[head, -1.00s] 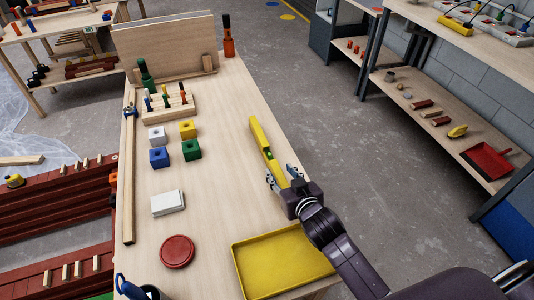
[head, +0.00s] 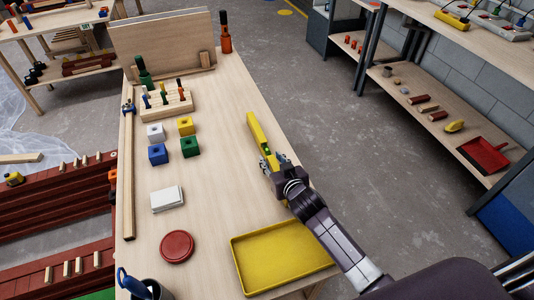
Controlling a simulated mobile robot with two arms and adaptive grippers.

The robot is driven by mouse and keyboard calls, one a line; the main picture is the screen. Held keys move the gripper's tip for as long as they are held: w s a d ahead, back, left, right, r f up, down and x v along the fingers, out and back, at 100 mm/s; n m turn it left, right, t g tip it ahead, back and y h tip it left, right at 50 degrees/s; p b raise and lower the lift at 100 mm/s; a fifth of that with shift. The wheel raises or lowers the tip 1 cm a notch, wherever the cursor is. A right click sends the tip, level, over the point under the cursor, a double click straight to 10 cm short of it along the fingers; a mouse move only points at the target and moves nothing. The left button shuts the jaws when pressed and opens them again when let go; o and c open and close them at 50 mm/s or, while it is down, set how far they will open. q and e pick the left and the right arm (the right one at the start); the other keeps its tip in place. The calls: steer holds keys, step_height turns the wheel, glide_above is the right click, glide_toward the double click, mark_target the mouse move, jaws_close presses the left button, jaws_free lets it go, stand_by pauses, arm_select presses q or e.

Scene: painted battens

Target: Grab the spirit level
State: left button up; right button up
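The yellow spirit level (head: 256,128) lies on the wooden workbench, right of its middle, slanting from upper left to lower right. A small green vial shows near its middle. My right gripper (head: 274,163) comes in from the lower right and is over the level's nearer half. Its fingers are apart, one on each side of the level, and look open around it. The gripper hides part of the level's near end. Whether the fingers touch the level cannot be made out. My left gripper is not in view.
A yellow tray (head: 283,262) lies at the near right of the workbench (head: 215,205). A red round lid (head: 177,247), a white block (head: 167,199), coloured cubes (head: 190,147) and a tool rack (head: 165,104) stand to the left. Bare bench surrounds the level.

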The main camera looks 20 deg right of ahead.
jaws_close()
steer(key=shift+r, duration=0.1)
